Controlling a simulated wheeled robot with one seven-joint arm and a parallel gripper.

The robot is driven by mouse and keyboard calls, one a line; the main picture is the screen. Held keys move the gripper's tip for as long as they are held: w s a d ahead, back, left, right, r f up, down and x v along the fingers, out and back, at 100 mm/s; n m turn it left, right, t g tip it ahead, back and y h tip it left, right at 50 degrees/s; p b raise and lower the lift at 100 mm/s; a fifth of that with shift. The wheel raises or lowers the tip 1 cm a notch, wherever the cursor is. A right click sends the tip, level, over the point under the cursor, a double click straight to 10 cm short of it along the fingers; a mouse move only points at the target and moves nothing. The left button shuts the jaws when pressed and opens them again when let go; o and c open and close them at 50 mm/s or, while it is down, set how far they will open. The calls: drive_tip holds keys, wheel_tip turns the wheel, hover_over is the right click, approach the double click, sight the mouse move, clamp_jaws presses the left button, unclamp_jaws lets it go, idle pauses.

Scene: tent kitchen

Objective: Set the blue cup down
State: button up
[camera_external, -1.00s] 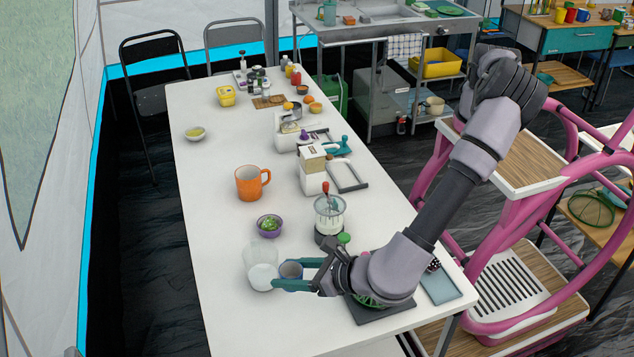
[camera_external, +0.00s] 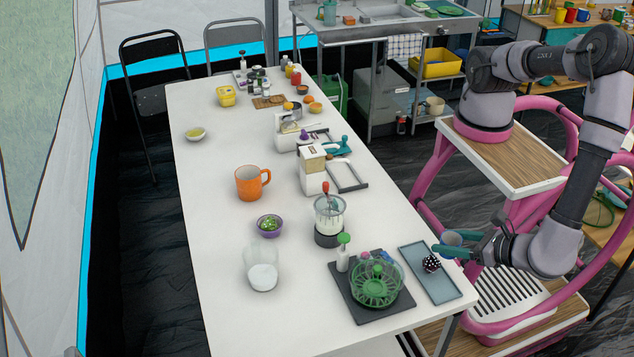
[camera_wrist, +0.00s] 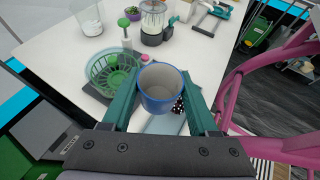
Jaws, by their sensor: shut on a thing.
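The blue cup (camera_wrist: 160,88) is upright between my gripper's two teal fingers in the wrist view, its open mouth showing an empty inside. In the external view the cup (camera_external: 452,240) is held over the blue-grey tray (camera_external: 447,289), near the table's right edge. My gripper (camera_external: 462,248) is shut on the cup from the right. A black-and-white dotted item (camera_external: 432,263) lies on the tray, and it shows partly behind the cup in the wrist view (camera_wrist: 178,104). I cannot tell the exact gap between cup and tray.
A green wire basket (camera_external: 375,284) stands on a dark mat left of the tray. A white bottle with a green top (camera_external: 343,253), a blender (camera_external: 329,221) and a clear container (camera_external: 262,268) stand farther left.

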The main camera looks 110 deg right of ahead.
drive_tip(key=shift+s+d+f, duration=0.1)
drive_tip(key=shift+s+d, duration=0.1)
drive_tip(key=shift+s, duration=0.4)
drive_tip(key=shift+s+d+f, duration=0.1)
drive_tip(key=shift+s+d, duration=0.05)
drive_tip(key=shift+s, duration=0.4)
hover_over(442, 290)
wheel_tip(442, 290, down, 10)
drive_tip(key=shift+d+r, duration=0.1)
drive_tip(key=shift+d, duration=0.05)
drive_tip(key=shift+f, duration=2.25)
drive_tip(key=shift+f, duration=0.1)
drive_tip(key=o, duration=1.3)
drive_tip(key=shift+o, duration=0.2)
drive_tip(key=shift+s, duration=0.1)
drive_tip(key=v, duration=1.2)
